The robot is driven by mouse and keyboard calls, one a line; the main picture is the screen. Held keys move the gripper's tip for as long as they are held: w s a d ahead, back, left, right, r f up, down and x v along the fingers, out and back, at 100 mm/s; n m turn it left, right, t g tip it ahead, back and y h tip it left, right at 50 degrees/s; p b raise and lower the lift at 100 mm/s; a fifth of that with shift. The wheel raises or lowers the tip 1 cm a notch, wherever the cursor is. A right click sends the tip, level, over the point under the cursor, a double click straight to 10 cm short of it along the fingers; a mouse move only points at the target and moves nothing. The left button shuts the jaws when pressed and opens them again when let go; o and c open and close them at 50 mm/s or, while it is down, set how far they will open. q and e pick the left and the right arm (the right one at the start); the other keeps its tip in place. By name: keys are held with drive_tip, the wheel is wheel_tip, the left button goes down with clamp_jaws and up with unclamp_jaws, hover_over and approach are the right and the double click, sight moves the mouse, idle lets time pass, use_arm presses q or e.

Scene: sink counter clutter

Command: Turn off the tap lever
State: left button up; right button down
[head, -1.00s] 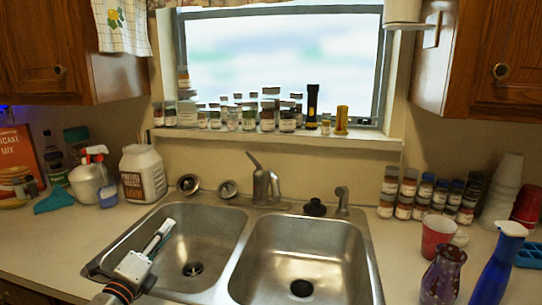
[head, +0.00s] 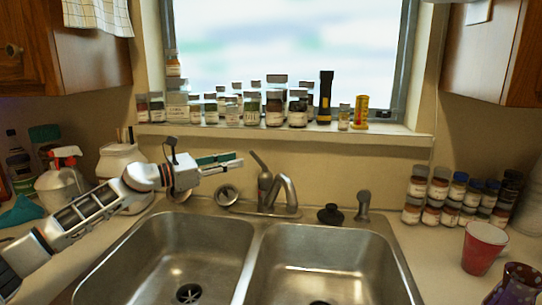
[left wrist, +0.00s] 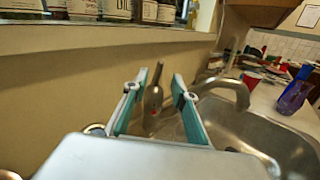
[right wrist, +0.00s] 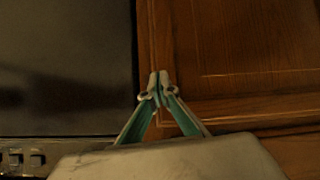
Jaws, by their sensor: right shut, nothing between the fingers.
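The grey metal tap (head: 265,188) stands behind the double sink, with its spout curving to the right. Its slim lever (head: 259,161) slants up and to the left above the body. My left gripper (head: 238,159) is just left of the lever, pointing right toward it. In the left wrist view, its two teal-padded fingers (left wrist: 156,92) are spread apart, and the lever (left wrist: 157,74) shows beyond and between them. I cannot tell any contact. My right gripper (right wrist: 155,92) is shut and empty in the right wrist view, in front of a wooden cabinet.
Several jars and a black torch (head: 325,97) line the window sill (head: 280,130) above. A spray bottle (head: 62,183) and a white tub (head: 120,165) stand at left. Stacked jars (head: 440,198) and a red cup (head: 483,246) are at right. The sink basins (head: 325,262) look clear.

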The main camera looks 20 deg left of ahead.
sight(254, 155)
use_arm(q)
drive_tip(key=p+x, duration=0.1)
drive_tip(key=x, duration=0.5)
drive_tip(key=shift+w+d+r+p, duration=0.2)
drive_tip(key=shift+w+p, duration=0.1)
drive_tip(key=shift+w, duration=0.05)
drive_tip(key=shift+w+d+f, duration=0.1)
drive_tip(key=shift+w+d, duration=0.25)
drive_tip(key=shift+w, duration=0.1)
clamp_jaws()
